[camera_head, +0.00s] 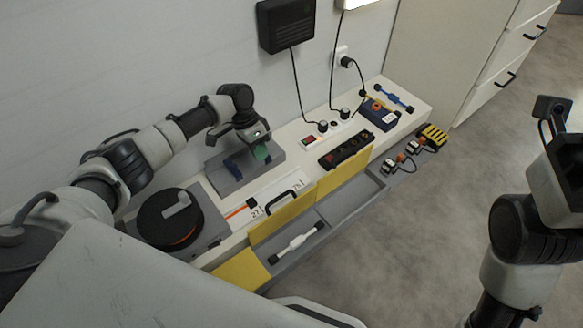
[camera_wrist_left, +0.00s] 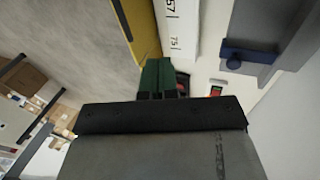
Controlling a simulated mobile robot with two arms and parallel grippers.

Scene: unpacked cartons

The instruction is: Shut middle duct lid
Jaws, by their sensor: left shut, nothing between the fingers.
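The duct runs along the bench front with yellow lids. The middle lid (camera_head: 283,216) stands up, open, behind its compartment, where a white tool with black ends (camera_head: 297,242) lies. The right lid (camera_head: 343,172) also stands up, over an empty compartment (camera_head: 350,197). The left lid (camera_head: 241,271) lies flat over its section. My left gripper (camera_head: 262,152), green-tipped, is shut and empty above the bench, behind and apart from the middle lid. Its fingers show in the left wrist view (camera_wrist_left: 160,78), beside a yellow lid edge (camera_wrist_left: 141,32).
A black reel (camera_head: 168,218) stands on the bench's left end. A black handle (camera_head: 281,201), grey block (camera_head: 226,175) and black power strip (camera_head: 346,148) are near the lids. Cables hang from the wall. The floor in front is clear.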

